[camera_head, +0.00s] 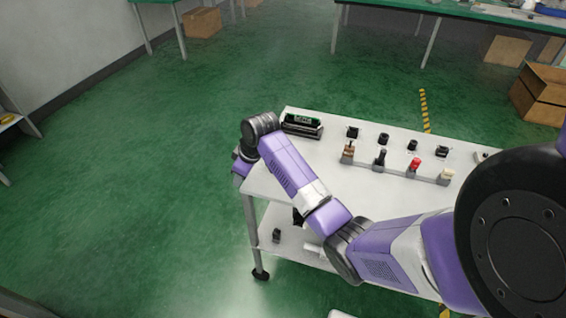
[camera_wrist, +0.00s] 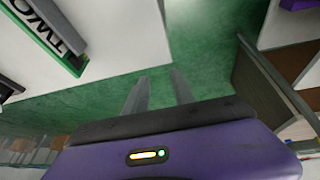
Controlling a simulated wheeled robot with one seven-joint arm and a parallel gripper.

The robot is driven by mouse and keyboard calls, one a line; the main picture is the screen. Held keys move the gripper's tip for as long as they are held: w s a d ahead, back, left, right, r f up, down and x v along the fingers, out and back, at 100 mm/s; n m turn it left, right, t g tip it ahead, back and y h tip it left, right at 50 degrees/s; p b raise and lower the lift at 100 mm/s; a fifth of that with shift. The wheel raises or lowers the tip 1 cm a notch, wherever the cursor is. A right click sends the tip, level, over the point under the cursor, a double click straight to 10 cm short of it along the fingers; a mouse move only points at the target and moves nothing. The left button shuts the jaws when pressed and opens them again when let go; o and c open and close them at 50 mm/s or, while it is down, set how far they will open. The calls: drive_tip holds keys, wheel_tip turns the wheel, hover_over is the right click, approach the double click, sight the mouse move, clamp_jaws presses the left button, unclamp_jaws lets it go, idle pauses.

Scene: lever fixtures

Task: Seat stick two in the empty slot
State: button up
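I cannot tell whether an empty slot shows. My gripper (camera_wrist: 158,88) has its two fingers apart with nothing between them, over green floor, to the right of the stick. My arm hides the gripper's fingers in the head view.
The white table (camera_head: 290,200) carries a row of levers (camera_head: 381,158) with black, red and cream handles, and small black blocks (camera_head: 384,138) behind them. A lower shelf (camera_head: 290,246) holds small items. Green floor is open to the left.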

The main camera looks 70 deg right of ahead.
drive_tip(key=s+d+r+g, duration=0.1)
drive_tip(key=s+d+r, duration=0.1)
drive_tip(key=s+d, duration=0.1)
drive_tip(key=s+d+r+g, duration=0.1)
drive_tip(key=s+d+r, duration=0.2)
drive_tip(key=d, duration=0.1)
drive_tip(key=s+d+r+g+p, duration=0.1)
drive_tip(key=s+d+r+g, duration=0.1)
drive_tip(key=s+d+r, duration=0.1)
drive_tip(key=shift+d+r+y, duration=0.25)
drive_tip(key=shift+d+y, duration=0.15)
drive_tip(key=shift+d, duration=0.05)
drive_tip(key=shift+s+f+p, duration=0.2)
drive_tip(key=shift+f+p, duration=0.3)
drive_tip(key=shift+f, duration=1.4)
drive_tip(key=shift+s+f+p, duration=0.2)
drive_tip(key=shift+f+p, duration=0.25)
drive_tip(key=shift+f, duration=1.4)
clamp_jaws()
